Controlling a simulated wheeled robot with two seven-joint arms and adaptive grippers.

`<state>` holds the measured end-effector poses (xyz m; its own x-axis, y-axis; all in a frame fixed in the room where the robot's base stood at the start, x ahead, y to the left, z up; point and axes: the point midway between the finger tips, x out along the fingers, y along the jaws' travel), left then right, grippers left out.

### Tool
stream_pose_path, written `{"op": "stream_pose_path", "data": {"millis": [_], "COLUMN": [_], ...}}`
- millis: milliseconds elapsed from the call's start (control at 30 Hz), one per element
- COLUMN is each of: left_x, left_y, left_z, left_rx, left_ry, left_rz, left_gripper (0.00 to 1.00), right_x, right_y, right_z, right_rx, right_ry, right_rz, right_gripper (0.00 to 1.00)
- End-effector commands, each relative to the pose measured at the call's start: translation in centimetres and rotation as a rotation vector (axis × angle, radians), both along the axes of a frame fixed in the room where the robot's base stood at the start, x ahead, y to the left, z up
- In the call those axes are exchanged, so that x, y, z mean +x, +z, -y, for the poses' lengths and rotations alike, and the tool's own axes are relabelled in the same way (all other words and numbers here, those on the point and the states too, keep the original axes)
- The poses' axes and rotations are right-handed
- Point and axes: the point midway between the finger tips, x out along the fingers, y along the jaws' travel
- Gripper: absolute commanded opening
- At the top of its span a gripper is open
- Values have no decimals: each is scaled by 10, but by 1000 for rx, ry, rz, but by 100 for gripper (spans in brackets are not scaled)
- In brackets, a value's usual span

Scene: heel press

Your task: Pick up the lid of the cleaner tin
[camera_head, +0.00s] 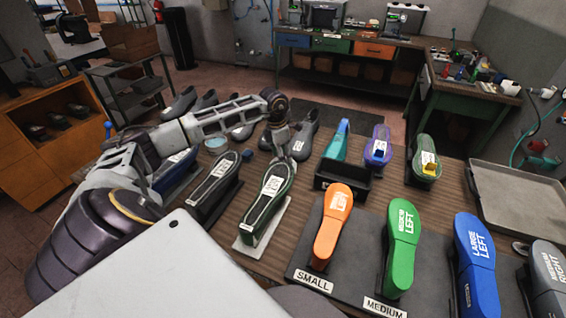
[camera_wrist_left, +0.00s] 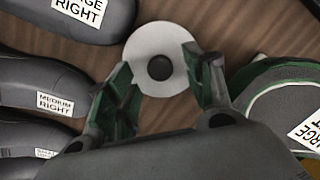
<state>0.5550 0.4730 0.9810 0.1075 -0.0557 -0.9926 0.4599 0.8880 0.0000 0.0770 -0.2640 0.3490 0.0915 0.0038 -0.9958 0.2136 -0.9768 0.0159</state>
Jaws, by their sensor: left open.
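The lid, a pale round disc with a dark knob (camera_wrist_left: 160,68) in its middle, shows in the left wrist view, flat over the brown table. My left gripper (camera_wrist_left: 158,64) is open, with its two green-and-grey fingers on either side of the knob and apart from it. How high the fingertips are above the lid I cannot tell. In the head view my left gripper (camera_head: 287,146) points down at the back middle of the table, and I cannot make out the lid there. A round, pale teal-topped thing (camera_head: 215,142), perhaps the tin, stands further left. My right gripper is not in view.
Grey shoes with labels (camera_wrist_left: 60,100) lie close on the left in the wrist view; a green-edged labelled form (camera_wrist_left: 285,110) is close on the right. A black tray (camera_head: 343,183), colored forms (camera_head: 403,245) and a grey tray (camera_head: 520,205) stand to the right.

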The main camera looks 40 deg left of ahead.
Motion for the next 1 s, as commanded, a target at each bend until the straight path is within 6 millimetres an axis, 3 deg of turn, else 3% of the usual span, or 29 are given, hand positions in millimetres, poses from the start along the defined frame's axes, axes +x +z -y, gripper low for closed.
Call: {"op": "stream_pose_path", "data": {"millis": [267, 733, 1000], "left_x": [2, 2, 2], "left_y": [-22, -23, -23], "left_z": [2, 2, 2], "left_rx": [0, 0, 0], "left_ry": [0, 0, 0], "left_rz": [0, -1, 0], "left_gripper": [52, 52, 19], "right_x": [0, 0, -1], "right_y": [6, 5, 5], "right_z": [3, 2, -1], "right_rx": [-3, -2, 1], "right_ry": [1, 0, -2], "right_rz": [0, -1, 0], "right_gripper": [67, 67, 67]}}
